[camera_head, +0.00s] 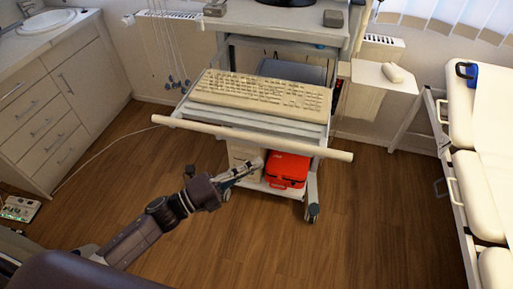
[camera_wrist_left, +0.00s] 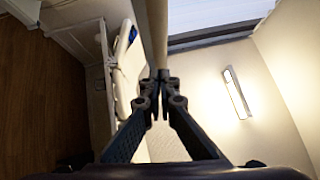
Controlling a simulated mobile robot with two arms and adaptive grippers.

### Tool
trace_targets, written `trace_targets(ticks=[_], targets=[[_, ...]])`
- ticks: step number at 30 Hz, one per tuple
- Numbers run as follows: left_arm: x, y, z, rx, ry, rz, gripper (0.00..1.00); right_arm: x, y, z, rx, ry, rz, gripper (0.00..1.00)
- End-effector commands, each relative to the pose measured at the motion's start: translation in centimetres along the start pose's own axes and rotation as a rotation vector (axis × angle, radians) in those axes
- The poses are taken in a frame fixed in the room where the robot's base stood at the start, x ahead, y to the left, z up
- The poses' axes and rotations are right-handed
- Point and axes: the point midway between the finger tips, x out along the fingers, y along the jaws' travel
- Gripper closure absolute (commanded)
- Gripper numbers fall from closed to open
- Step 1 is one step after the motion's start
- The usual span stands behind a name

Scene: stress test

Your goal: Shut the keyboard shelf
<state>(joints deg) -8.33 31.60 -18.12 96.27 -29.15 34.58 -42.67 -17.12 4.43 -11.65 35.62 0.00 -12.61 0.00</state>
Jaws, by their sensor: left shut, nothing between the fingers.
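The keyboard shelf (camera_head: 255,118) is pulled out of the cart, with a beige keyboard (camera_head: 262,94) lying on it. A long pale bar (camera_head: 250,138) runs along the shelf's front edge. My left gripper (camera_head: 250,166) is shut and empty. In the head view it appears just below and in front of the bar, near its middle. In the left wrist view the closed fingertips (camera_wrist_left: 161,76) line up with the end of a pale bar (camera_wrist_left: 153,30); I cannot tell whether they touch. My right gripper is not in view.
A red case (camera_head: 287,168) sits on the cart's low shelf. A caster (camera_head: 312,212) stands at the cart's front right. A padded couch (camera_head: 490,130) is at right, drawers (camera_head: 50,110) at left. The wooden floor (camera_head: 370,220) in front is mostly clear.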

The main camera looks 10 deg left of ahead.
Motion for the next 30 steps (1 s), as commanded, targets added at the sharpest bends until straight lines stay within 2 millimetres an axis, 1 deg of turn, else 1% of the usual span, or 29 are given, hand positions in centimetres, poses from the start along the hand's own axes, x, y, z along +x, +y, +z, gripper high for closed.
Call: trace_targets(ticks=[1,7,12,23,27,30], targets=[[0.6,-0.3,0.9,0.002,-0.003,0.000,1.00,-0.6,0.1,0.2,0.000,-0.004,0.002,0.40],[2.1,-0.1,2.4,0.001,-0.002,0.001,1.00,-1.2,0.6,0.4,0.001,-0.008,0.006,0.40],[2.6,0.0,2.8,-0.001,-0.002,0.001,1.00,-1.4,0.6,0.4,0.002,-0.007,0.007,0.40],[2.6,0.1,2.9,-0.001,-0.001,0.001,1.00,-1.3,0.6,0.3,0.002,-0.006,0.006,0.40],[2.9,0.3,3.2,0.000,-0.001,0.001,1.00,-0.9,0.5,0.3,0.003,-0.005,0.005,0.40],[3.6,0.6,4.0,0.003,-0.002,-0.001,1.00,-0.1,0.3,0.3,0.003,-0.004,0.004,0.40]])
